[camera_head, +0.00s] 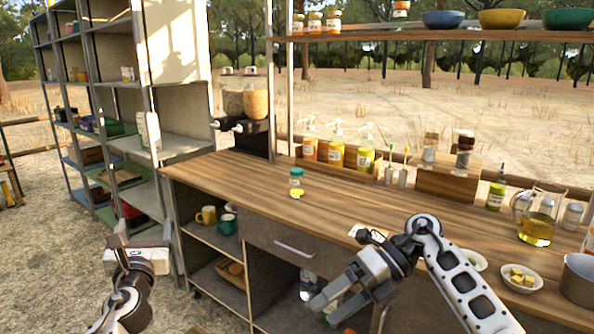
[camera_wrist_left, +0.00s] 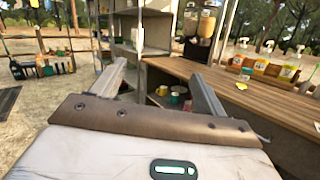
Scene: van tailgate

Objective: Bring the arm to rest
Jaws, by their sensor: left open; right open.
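My left gripper (camera_head: 140,238) is at the lower left of the head view, in the air over the sandy ground, left of the counter. In the left wrist view, the left gripper (camera_wrist_left: 158,85) shows its two fingers spread with nothing between them. My right gripper (camera_head: 338,285) is in front of the counter's drawer and lower shelves, reaching in from the right. It is open, and I see nothing held in it. The arm behind it covers part of the counter's front edge.
The wooden counter (camera_head: 240,172) carries a small teal-lidded jar (camera_head: 297,178), pump bottles (camera_head: 336,148), a glass jug (camera_head: 536,228), a small plate (camera_head: 522,278) and a metal pot (camera_head: 577,280). A metal shelf rack (camera_head: 172,118) stands at the left. Open ground lies around the left gripper.

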